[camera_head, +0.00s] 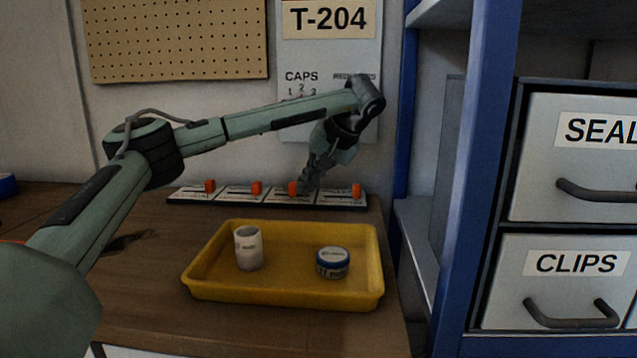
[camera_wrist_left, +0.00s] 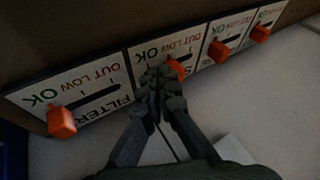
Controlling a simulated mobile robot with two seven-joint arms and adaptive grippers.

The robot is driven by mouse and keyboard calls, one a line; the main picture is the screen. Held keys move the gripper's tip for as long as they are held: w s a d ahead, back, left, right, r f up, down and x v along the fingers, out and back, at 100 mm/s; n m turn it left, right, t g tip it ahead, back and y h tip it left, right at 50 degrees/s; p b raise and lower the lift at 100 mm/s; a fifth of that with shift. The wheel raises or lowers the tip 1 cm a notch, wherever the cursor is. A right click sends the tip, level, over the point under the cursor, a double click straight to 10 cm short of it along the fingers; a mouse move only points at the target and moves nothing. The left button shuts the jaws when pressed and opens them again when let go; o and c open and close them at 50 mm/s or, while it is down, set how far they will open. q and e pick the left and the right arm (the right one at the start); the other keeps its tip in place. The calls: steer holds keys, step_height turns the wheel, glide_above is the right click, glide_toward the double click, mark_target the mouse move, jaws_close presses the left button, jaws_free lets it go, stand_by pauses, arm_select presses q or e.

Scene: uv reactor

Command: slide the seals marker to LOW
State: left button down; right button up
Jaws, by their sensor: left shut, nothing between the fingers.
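A label strip (camera_head: 230,197) with several panels and orange markers lies at the back of the table. My left gripper (camera_head: 308,184) reaches down just right of the third panel's orange marker (camera_head: 292,188). In the wrist view the fingers (camera_wrist_left: 160,85) are shut and empty, on the OK side of that marker (camera_wrist_left: 177,67), touching or very close. That marker stands near mid-panel, about at LOW; its exact alignment is unclear. The fingers hide most of that panel's name, so I cannot read SEALS. The FILTERS marker (camera_wrist_left: 62,122) stands at OK. My right gripper is not in view.
A yellow tray (camera_head: 285,298) in front of the strip holds a white cup (camera_head: 248,248) and a blue-lidded tin (camera_head: 332,263). A blue shelf frame (camera_head: 470,190) and drawers (camera_head: 580,190) stand at the right. A wall sheet (camera_head: 325,60) hangs behind.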

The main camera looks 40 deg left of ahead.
arm_select(q)
steer(key=shift+s, duration=0.1)
steer(key=v, duration=1.2)
steer(key=shift+r, duration=0.1)
